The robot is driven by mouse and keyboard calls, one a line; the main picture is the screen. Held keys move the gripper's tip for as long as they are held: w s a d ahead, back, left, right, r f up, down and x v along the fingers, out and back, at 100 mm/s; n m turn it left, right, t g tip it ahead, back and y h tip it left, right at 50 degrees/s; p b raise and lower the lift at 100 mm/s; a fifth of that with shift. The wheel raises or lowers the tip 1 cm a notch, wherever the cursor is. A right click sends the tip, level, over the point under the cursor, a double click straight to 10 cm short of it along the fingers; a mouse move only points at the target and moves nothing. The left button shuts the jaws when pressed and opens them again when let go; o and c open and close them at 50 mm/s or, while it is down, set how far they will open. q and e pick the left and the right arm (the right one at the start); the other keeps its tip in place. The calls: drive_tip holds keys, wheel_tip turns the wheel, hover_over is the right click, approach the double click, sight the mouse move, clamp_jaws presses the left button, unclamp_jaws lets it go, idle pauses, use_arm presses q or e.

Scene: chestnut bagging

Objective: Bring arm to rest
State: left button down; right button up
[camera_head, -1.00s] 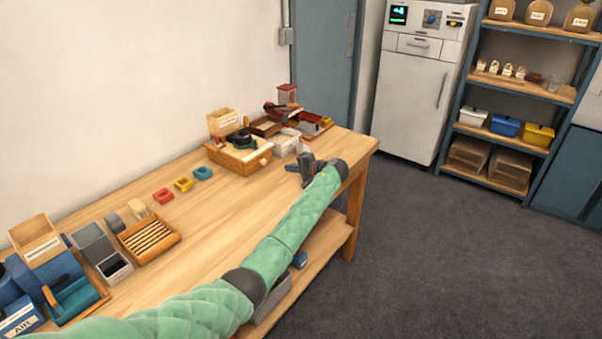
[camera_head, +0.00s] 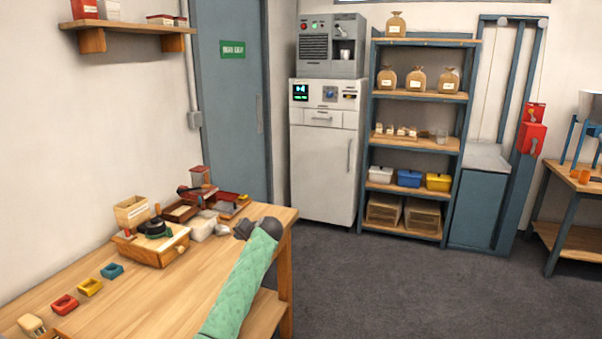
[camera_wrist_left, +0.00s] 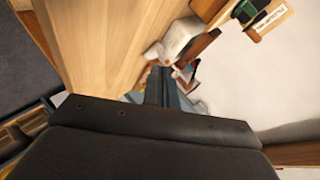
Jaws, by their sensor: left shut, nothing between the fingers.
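My left arm in its green quilted sleeve reaches over the right part of the wooden table (camera_head: 150,292) in the head view. My left gripper (camera_head: 243,229) is at the table's far right end, near a pale container (camera_head: 202,226), and its fingers are mostly hidden by the wrist. In the left wrist view the gripper's dark fingers (camera_wrist_left: 158,85) show close together, with nothing seen between them. The table top (camera_wrist_left: 100,45) is beside them. My right gripper is not in view.
A wooden box with a black round top (camera_head: 152,245) and small red, yellow and blue trays (camera_head: 90,287) stand on the table. A white cabinet (camera_head: 322,165) and a shelf rack (camera_head: 415,145) stand at the back. The grey floor (camera_head: 400,290) is open.

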use_arm(q)
drive_tip(key=s+d+f+h, duration=0.4)
drive_tip(key=s+f+h, duration=0.1)
drive_tip(key=s+f, duration=0.55)
drive_tip(key=s+d+f+h, duration=0.4)
drive_tip(key=s+f, duration=0.6)
drive_tip(key=s, duration=0.1)
drive_tip(key=s+f+g, duration=0.2)
drive_tip(key=s+f, duration=0.8)
drive_tip(key=s, duration=0.6)
drive_tip(key=s+a+f+g, duration=0.1)
drive_tip(key=s+f+g, duration=0.1)
drive_tip(key=s+f, duration=0.8)
drive_tip(key=s+a+f+n+g, duration=0.1)
drive_tip(key=s+f, duration=0.9)
drive_tip(key=s, duration=1.3)
drive_tip(key=shift+s+g+h, duration=0.3)
drive_tip(key=shift+s+g, duration=0.05)
drive_tip(key=shift+g, duration=0.55)
